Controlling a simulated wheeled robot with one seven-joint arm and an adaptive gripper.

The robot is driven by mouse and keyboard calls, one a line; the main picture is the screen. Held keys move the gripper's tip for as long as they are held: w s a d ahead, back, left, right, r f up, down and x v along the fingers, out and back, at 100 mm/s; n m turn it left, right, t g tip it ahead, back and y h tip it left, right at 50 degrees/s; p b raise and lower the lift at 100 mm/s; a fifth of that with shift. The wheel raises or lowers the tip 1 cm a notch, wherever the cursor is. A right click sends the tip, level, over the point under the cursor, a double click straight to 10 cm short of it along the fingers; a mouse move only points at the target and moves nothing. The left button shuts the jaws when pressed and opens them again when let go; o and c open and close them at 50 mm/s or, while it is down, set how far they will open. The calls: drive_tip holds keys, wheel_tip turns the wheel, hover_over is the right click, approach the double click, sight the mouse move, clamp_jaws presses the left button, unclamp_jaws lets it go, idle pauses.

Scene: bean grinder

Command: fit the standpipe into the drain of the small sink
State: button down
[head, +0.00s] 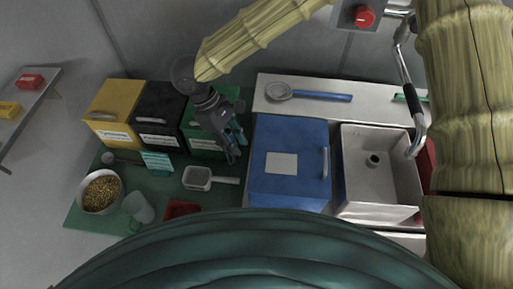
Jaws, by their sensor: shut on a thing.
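The small white sink (350,190) is at the right, with a round, dark-centred drain fitting (373,160) in its floor. I cannot tell whether that raised ring is only the drain or has a pipe in it. My gripper (232,154), dark grey with teal parts, is left of the blue box, over the green mat. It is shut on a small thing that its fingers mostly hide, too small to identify. I cannot make out the standpipe for certain. The gripper is well apart from the sink.
A blue lidded box (262,190) stands between gripper and sink. A curved tap (417,135) hangs over the sink's right side. Yellow (112,105), black and green bins stand behind the mat. A white scoop (197,178), a bowl of beans (101,207) and a cup (139,207) lie nearer.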

drive_tip(key=f, duration=0.2)
drive_tip(key=w+f+p, duration=0.1)
drive_tip(key=f, duration=0.2)
drive_tip(key=shift+f+p, duration=0.25)
drive_tip(key=shift+p, duration=0.05)
wheel_tip(320, 180, down, 4)
drive_tip(key=shift+s+f+p, duration=0.1)
drive_tip(key=shift+f+p, duration=0.05)
drive_tip(key=shift+p, duration=0.6)
drive_tip(key=shift+s, duration=0.2)
drive_tip(key=c, duration=1.7)
unclamp_jaws()
drive_tip(key=shift+f, duration=0.1)
drive_tip(key=o, duration=0.5)
drive_tip(key=shift+c, duration=0.2)
